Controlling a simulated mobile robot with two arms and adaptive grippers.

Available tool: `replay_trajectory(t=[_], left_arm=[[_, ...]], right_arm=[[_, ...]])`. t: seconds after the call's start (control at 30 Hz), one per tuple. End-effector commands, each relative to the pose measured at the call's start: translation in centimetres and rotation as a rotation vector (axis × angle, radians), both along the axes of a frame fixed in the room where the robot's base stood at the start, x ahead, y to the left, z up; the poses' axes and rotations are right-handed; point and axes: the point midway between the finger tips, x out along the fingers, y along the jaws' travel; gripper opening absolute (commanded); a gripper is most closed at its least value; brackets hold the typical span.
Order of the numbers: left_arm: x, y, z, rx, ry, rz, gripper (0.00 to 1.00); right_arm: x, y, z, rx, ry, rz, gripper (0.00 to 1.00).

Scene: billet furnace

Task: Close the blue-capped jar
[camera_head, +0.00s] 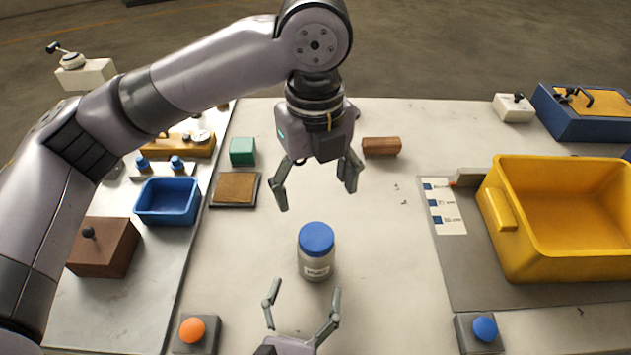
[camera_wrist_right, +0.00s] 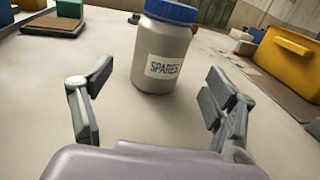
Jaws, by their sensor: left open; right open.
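The jar (camera_head: 317,262) stands upright in the middle of the table, with a blue cap (camera_head: 316,238) sitting on its top. In the right wrist view the jar (camera_wrist_right: 160,55) shows a white label reading "SPARES", and the blue cap (camera_wrist_right: 171,11) is partly cut off by the top edge. I cannot tell how tightly the cap sits. My left gripper (camera_head: 316,195) is open and empty, above and behind the jar, fingers pointing down. My right gripper (camera_head: 302,310) is open and empty in front of the jar; in the wrist view its fingers (camera_wrist_right: 155,110) are spread on either side, short of the jar.
A green block (camera_head: 243,151), a brown-topped pad (camera_head: 235,188) and a brown block (camera_head: 381,146) lie behind the jar. A blue bin (camera_head: 167,201) is at left, a yellow bin (camera_head: 510,245) at right. Orange (camera_head: 192,330) and blue (camera_head: 485,329) buttons flank the front. Table around the jar is clear.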

Motion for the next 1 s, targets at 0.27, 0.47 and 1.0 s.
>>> replay_trajectory(t=[0.27, 0.47, 1.0], left_arm=[[0.0, 0.0, 0.0, 0.000, 0.000, 0.000, 0.75], [0.0, 0.0, 0.0, 0.000, 0.000, 0.000, 0.75], [0.0, 0.0, 2.6, -0.001, 0.000, 0.000, 0.75]], right_arm=[[-2.9, 0.7, 0.0, 0.000, 0.000, -0.001, 0.80], [-3.0, 0.7, 0.0, 0.000, -0.001, -0.001, 0.80], [-2.9, 0.7, 2.5, 0.000, -0.001, -0.001, 0.80]])
